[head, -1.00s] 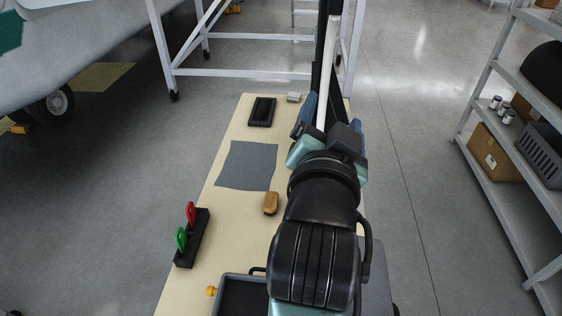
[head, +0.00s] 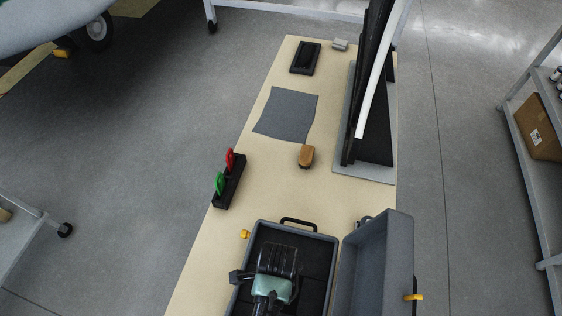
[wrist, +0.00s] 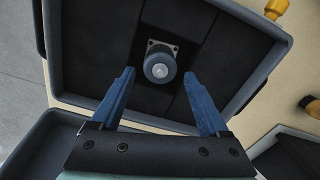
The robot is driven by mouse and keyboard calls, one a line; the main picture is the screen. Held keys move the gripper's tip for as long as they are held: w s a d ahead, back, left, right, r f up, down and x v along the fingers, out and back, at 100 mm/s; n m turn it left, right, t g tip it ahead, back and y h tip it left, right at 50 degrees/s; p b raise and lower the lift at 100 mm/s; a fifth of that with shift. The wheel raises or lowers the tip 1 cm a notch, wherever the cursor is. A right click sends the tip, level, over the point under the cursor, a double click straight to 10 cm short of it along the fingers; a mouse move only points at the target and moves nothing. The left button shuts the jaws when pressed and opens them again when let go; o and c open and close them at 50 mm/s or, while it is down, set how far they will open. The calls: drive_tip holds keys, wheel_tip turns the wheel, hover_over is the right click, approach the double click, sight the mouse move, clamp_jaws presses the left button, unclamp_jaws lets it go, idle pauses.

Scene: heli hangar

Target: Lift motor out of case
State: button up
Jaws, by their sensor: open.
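The open grey case (head: 329,243) stands at the near end of the bench, its lid (head: 378,262) raised on the right. My arm hangs over the case and hides the motor in the head view. In the wrist view, the motor (wrist: 160,66), a blue-grey cylinder with a square plate, is in the dark-lined case (wrist: 268,45). My gripper (wrist: 159,75) is open and empty above the case. The motor shows between and slightly beyond its two blue fingertips, and seems apart from them.
A black stand with red and green handles (head: 229,182), a brush (head: 306,156), a grey cloth (head: 287,114) and a black tray (head: 305,58) lie on the bench (head: 262,192). Tall dark panels (head: 368,125) stand at the back right. A yellow knob (head: 245,234) is beside the case.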

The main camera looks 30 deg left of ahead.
drive_tip(key=shift+w+d+f, duration=0.1)
drive_tip(key=shift+d+f, duration=0.05)
drive_tip(key=shift+f, duration=1.35)
drive_tip(key=shift+w+d+f, duration=0.1)
drive_tip(key=shift+f, duration=1.4)
clamp_jaws()
